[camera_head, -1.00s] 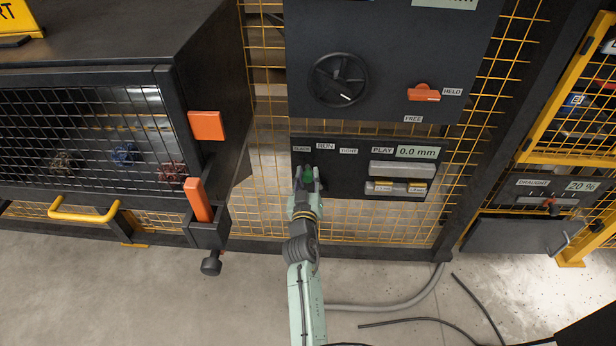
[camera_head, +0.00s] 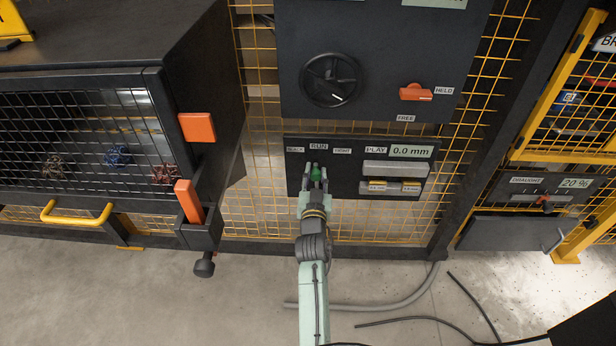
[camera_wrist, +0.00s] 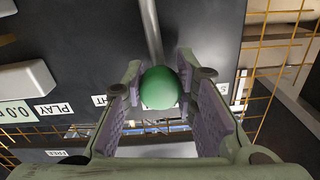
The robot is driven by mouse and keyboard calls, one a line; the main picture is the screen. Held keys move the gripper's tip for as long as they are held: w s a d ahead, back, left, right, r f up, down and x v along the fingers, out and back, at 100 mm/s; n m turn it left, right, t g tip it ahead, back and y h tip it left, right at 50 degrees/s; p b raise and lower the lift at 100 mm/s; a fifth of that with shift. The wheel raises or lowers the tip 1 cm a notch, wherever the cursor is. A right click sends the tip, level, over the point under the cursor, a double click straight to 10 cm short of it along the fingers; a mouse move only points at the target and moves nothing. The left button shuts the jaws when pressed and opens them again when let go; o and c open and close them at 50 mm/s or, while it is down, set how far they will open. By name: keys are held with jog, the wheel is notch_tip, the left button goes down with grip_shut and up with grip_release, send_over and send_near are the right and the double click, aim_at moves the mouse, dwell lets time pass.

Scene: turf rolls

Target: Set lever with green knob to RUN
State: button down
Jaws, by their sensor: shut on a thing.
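The green knob (camera_head: 316,172) is at the lower left of the dark lower panel, almost straight below the RUN label (camera_head: 319,147). The SLACK label (camera_head: 295,150) is to its left and the TIGHT label (camera_head: 342,151) to its right. My gripper (camera_head: 316,177) reaches up from below and is shut on the knob. In the wrist view the knob (camera_wrist: 160,88) sits between the two finger pads, and the grey lever rod (camera_wrist: 150,30) runs up from it. The lever's pivot is hidden.
A PLAY readout (camera_head: 411,151) shows 0.0 mm on the same panel. A black handwheel (camera_head: 331,80) and an orange handle (camera_head: 415,92) are above. A mesh-fronted cabinet with an orange latch (camera_head: 188,201) stands left. A grey hose (camera_head: 390,304) lies on the floor.

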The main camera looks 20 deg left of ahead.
jog(key=shift+w+d+m, duration=0.15)
jog(key=shift+d+m, duration=0.15)
jog(key=c, duration=1.3)
grip_release()
jog(key=v, duration=0.7)
jog(key=shift+s+d, duration=0.1)
jog(key=shift+s, duration=0.2)
